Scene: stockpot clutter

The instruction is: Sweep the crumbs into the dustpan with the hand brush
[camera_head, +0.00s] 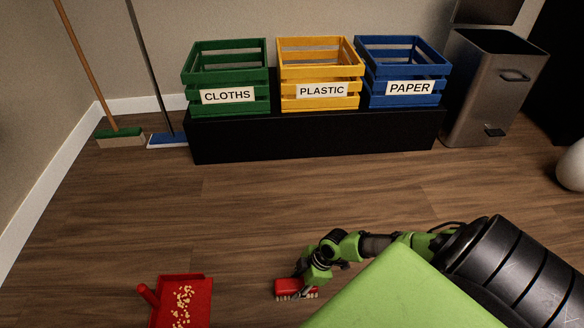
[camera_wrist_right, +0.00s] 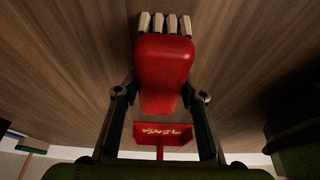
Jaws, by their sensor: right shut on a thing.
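The red dustpan (camera_head: 200,312) lies on the wooden floor at the lower left of the head view, its handle at its upper left. Pale crumbs (camera_head: 183,297) lie inside the pan; I see none on the open floor. My right gripper (camera_head: 308,284) is shut on the red hand brush (camera_head: 285,287), low at the floor to the right of the dustpan and apart from it. In the right wrist view the brush (camera_wrist_right: 162,75) sits between the two fingers, its pale bristles at the top, with the dustpan (camera_wrist_right: 178,140) and crumbs (camera_wrist_right: 160,132) beyond. My left gripper is not in view.
Green (camera_head: 233,108), yellow (camera_head: 320,103) and blue (camera_head: 403,99) crates stand on a black bench (camera_head: 320,138) at the back. A metal bin (camera_head: 480,110) stands right of them. The middle floor is clear.

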